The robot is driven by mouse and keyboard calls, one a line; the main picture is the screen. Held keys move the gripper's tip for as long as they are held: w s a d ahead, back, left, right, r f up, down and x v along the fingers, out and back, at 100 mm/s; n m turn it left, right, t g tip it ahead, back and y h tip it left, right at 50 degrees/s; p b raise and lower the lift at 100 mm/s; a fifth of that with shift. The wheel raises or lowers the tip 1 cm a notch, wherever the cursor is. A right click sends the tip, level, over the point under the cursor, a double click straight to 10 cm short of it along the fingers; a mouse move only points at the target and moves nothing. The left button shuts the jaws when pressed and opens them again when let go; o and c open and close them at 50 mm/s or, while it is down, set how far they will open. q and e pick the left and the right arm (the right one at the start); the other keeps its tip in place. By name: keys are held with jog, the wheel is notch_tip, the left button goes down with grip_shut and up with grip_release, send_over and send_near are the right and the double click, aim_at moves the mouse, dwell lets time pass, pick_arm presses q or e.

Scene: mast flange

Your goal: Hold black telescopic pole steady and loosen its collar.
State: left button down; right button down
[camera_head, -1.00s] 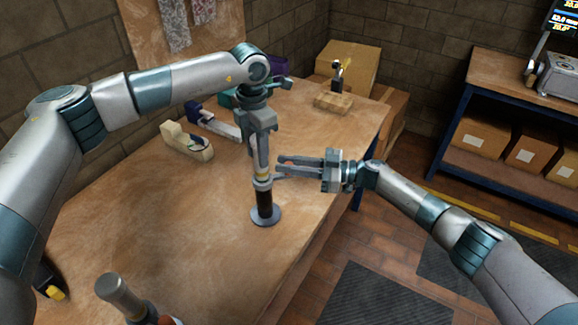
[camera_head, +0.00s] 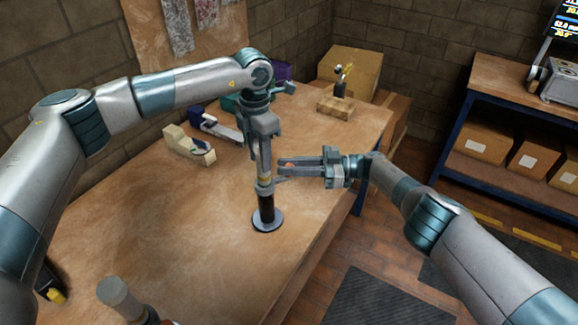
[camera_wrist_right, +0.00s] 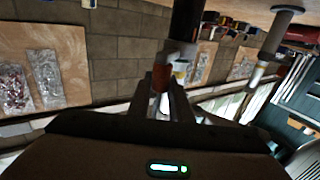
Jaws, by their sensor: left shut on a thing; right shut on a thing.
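The black telescopic pole (camera_head: 266,207) stands upright on a round grey base plate (camera_head: 268,222) on the workbench. Its grey collar (camera_head: 264,187), with a yellow band just above, sits at the top of the black section. My left gripper (camera_head: 263,150) is shut on the upper pole from above and hides part of it. My right gripper (camera_head: 284,168) comes in from the right at collar height. It is shut on a small reddish piece beside the collar. In the right wrist view this reddish piece (camera_wrist_right: 160,105) shows between the fingers, next to the grey collar (camera_wrist_right: 181,52).
A tape dispenser (camera_head: 186,146) and a wooden block (camera_head: 336,106) with a small tool lie farther back on the bench (camera_head: 150,220). A grey-capped object (camera_head: 118,295) stands at the near edge.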

jog(key=shift+s+f, duration=0.1)
jog(key=shift+f, duration=0.1)
jog(key=c, duration=1.6)
grip_release()
jog(key=shift+r, duration=0.1)
jog(key=shift+r, duration=0.2)
jog(key=shift+r, duration=4.8)
jog(key=shift+c, duration=0.6)
